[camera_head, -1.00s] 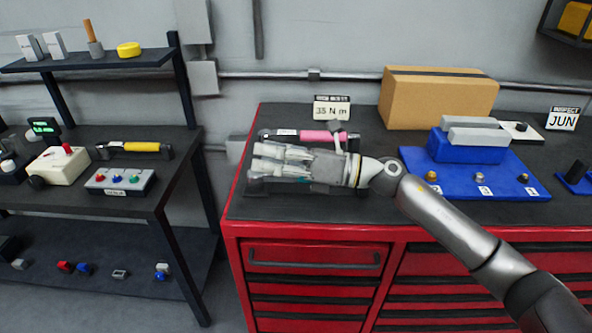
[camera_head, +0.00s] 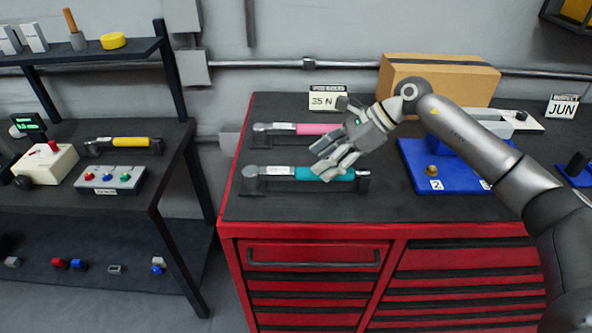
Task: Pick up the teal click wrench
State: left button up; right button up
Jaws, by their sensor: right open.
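The teal click wrench (camera_head: 338,174) lies level on a dark holder on the top of the red cabinet, its metal head to the left and its teal handle to the right. My right gripper (camera_head: 322,163) is open, its fingers angled down and left over the teal handle, covering a small part of it. I cannot tell whether the fingers touch the handle. A pink-handled wrench (camera_head: 308,128) lies behind, parallel to it, its right end partly hidden by my gripper. My left gripper is not in view.
A "35 N" sign (camera_head: 327,101) stands behind the wrenches. A cardboard box (camera_head: 450,77) and a blue fixture plate (camera_head: 415,165) are to the right. A shelf on the left holds a yellow-handled wrench (camera_head: 130,142) and a button box (camera_head: 110,179). The cabinet top's front strip is clear.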

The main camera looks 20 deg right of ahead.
aim_at(308, 169)
jog(key=shift+w+a+f, duration=0.1)
jog(key=shift+a+f, duration=0.1)
jog(key=p+x, duration=0.2)
jog(key=x, duration=0.1)
jog(key=p+x, duration=0.1)
jog(key=shift+s+a, duration=0.35)
jog(key=shift+a, duration=0.05)
jog(key=shift+w+a+f, duration=0.15)
jog(key=shift+a+f, duration=0.1)
jog(key=shift+f, duration=0.15)
grip_shut()
jog(key=shift+r, duration=0.1)
